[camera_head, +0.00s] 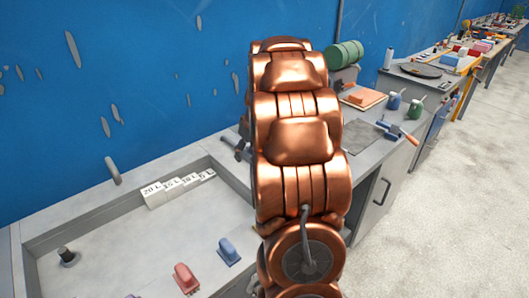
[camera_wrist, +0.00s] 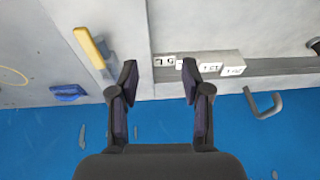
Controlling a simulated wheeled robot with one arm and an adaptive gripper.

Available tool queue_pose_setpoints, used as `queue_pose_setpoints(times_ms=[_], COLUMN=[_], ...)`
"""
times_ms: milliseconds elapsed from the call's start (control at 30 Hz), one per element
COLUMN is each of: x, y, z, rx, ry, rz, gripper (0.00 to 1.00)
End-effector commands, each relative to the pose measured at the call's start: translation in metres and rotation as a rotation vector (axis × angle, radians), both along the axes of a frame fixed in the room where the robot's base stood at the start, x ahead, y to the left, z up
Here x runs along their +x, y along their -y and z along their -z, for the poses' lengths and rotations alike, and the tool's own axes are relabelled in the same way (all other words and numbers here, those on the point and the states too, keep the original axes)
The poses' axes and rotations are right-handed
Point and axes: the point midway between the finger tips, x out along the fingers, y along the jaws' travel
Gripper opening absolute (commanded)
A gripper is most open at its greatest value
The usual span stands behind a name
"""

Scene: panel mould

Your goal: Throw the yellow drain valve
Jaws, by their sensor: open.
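In the wrist view a yellow lever (camera_wrist: 90,47), which looks like the drain valve handle, lies at the upper left beside a grey fitting on the pale panel edge. My gripper (camera_wrist: 158,78) is open and empty, its two dark fingers spread apart. The lever is outside the fingers, left of the left fingertip, with a gap visible in the picture. In the head view my copper arm hides the gripper, and I cannot see the yellow lever there.
White volume labels (camera_head: 178,187) stand along the trough's back wall. A grey bent pipe (camera_wrist: 264,104) and a blue object (camera_wrist: 68,92) flank my gripper. A red block (camera_head: 186,278) and blue block (camera_head: 229,251) sit in the trough. A blue wall (camera_head: 120,90) rises behind.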

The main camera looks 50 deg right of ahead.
Motion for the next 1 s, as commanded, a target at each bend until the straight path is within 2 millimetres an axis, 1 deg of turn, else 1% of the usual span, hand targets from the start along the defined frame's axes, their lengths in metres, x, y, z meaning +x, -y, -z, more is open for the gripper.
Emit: queue_pose_setpoints(times_ms=[33, 100, 200, 300, 333, 433, 567, 667, 900, 1000], x=[0.001, 0.002, 0.001, 0.0, 0.0, 0.0, 0.003, 0.007, 0.02, 0.024], y=[0.024, 0.049, 0.078, 0.099, 0.102, 0.11, 0.113, 0.113, 0.113, 0.114], z=[0.002, 0.007, 0.011, 0.014, 0.015, 0.017, 0.024, 0.035, 0.067, 0.075], rx=[-0.01, -0.024, -0.044, -0.059, -0.061, -0.067, -0.07, -0.069, -0.068, -0.068], ry=[0.016, 0.032, 0.055, 0.07, 0.071, 0.078, 0.08, 0.079, 0.077, 0.078], rz=[0.012, 0.018, 0.025, 0.029, 0.03, 0.031, 0.031, 0.031, 0.03, 0.029], gripper=[0.48, 0.48, 0.48, 0.48, 0.48, 0.48, 0.48, 0.48, 0.48, 0.48])
